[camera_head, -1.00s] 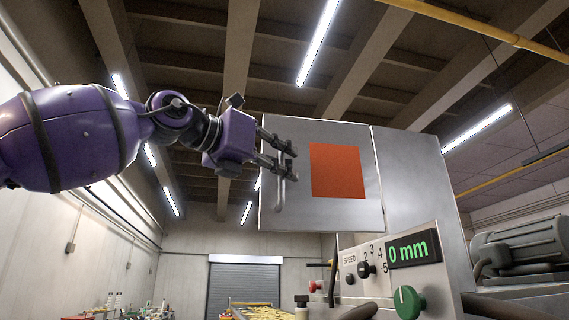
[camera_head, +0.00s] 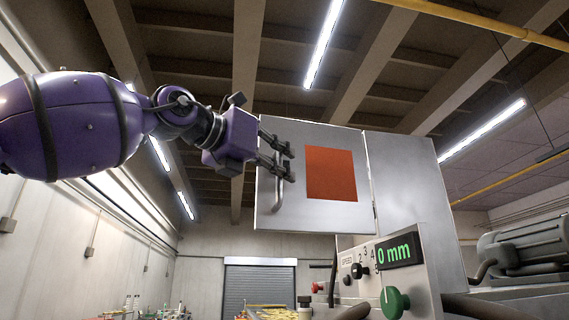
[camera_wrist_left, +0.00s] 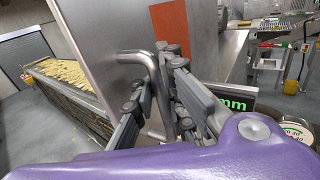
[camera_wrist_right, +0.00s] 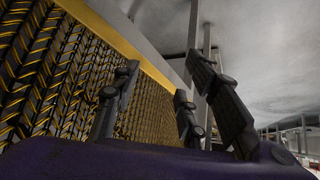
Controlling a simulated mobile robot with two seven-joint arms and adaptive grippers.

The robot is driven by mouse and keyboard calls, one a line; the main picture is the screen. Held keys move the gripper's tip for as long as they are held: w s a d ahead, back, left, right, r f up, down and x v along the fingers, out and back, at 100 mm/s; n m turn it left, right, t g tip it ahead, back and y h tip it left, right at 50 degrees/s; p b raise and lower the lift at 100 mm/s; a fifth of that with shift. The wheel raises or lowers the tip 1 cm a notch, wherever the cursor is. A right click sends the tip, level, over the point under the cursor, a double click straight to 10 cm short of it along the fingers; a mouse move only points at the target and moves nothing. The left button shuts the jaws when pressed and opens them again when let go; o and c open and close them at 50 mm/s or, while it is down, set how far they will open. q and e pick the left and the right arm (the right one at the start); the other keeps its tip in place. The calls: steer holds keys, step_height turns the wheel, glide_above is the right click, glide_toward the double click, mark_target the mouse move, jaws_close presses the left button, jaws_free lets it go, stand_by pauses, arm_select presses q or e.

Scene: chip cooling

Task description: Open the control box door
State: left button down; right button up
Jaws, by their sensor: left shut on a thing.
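The control box door (camera_head: 330,212) is a silver panel with an orange-red square (camera_head: 331,173) on it, high in the middle of the head view. Its bent metal handle (camera_head: 274,197) is near its left edge. My left gripper (camera_head: 288,168) is at the handle, with its fingers shut on it. In the left wrist view the handle (camera_wrist_left: 133,57) runs in between the fingers, close to the door (camera_wrist_left: 105,45). How far the door stands from its frame is hard to tell. My right gripper (camera_wrist_right: 160,105) shows only in its wrist view, with fingers apart and nothing between them.
A grey control panel with a green display (camera_head: 398,250) and a green knob (camera_head: 392,302) is below right of the door. A motor (camera_head: 527,245) stands at the right. In the right wrist view a dark and yellow ribbed belt (camera_wrist_right: 50,75) is close to the fingers.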

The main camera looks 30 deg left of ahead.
arm_select(q)
steer(key=shift+w+a+f, duration=0.1)
steer(key=shift+a+f, duration=0.05)
steer(key=shift+f, duration=0.05)
arm_select(e)
steer(key=shift+a, duration=0.2)
arm_select(q)
steer(key=c, duration=2.3)
jaws_free()
steer(key=o, duration=0.5)
steer(key=shift+s+a+r, duration=0.1)
steer(key=shift+s+a, duration=0.25)
steer(key=shift+w+d, duration=0.1)
steer(key=shift+d, duration=0.15)
steer(key=shift+s+r, duration=0.1)
steer(key=shift+s, duration=0.15)
steer(key=v, duration=1.1)
steer(key=shift+s+a, duration=0.2)
steer(key=shift+s, duration=0.1)
